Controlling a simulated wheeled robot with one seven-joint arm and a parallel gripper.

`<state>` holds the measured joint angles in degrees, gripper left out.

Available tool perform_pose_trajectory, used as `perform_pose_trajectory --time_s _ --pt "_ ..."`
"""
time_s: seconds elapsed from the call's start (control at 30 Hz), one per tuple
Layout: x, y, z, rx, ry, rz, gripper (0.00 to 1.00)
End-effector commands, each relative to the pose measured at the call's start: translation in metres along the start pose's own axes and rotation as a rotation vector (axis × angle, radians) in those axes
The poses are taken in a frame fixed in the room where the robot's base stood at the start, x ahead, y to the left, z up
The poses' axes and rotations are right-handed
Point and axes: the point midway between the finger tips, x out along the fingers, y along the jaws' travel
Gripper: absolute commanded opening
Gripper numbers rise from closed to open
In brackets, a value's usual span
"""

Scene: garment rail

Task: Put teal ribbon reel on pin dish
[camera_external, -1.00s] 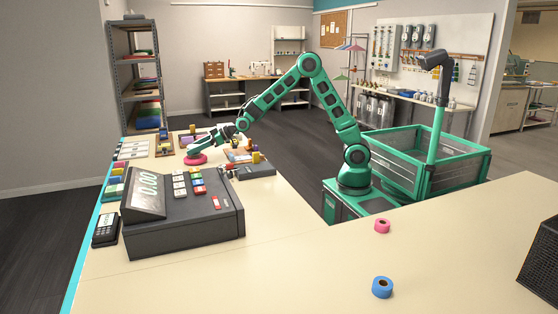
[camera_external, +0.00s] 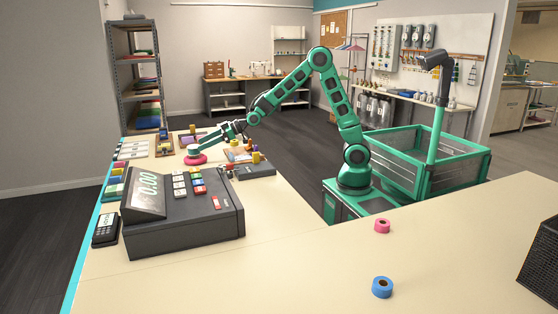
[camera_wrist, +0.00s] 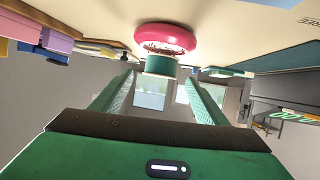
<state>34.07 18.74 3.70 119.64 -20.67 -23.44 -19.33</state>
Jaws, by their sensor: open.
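The teal ribbon reel (camera_external: 193,149) sits on the pink pin dish (camera_external: 195,160) on the far part of the counter. In the wrist view, which looks upside down, the reel (camera_wrist: 160,66) rests against the open face of the dish (camera_wrist: 166,36). My gripper (camera_external: 210,147) is to the right of the reel and slightly above the counter. In the wrist view its two green fingers (camera_wrist: 158,84) are spread, with nothing held between them. The reel lies beyond the fingertips, apart from them as far as I can tell.
A grey cash register (camera_external: 185,215) stands on the near side of the dish. A tray with small coloured items (camera_external: 250,165) is to the dish's right. A pink roll (camera_external: 382,226) and a blue roll (camera_external: 382,288) lie on the front counter (camera_external: 300,265), which has free room.

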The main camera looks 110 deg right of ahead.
Motion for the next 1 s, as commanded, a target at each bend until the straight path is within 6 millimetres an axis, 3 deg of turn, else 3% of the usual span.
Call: perform_pose_trajectory --time_s 0.2,0.4,1.0 --pt "-0.040 0.000 0.000 0.000 0.000 0.001 0.67" --pt "-0.059 0.000 -0.001 0.000 0.001 0.000 0.67" --pt "-0.064 0.000 0.000 0.000 0.000 -0.001 0.67"
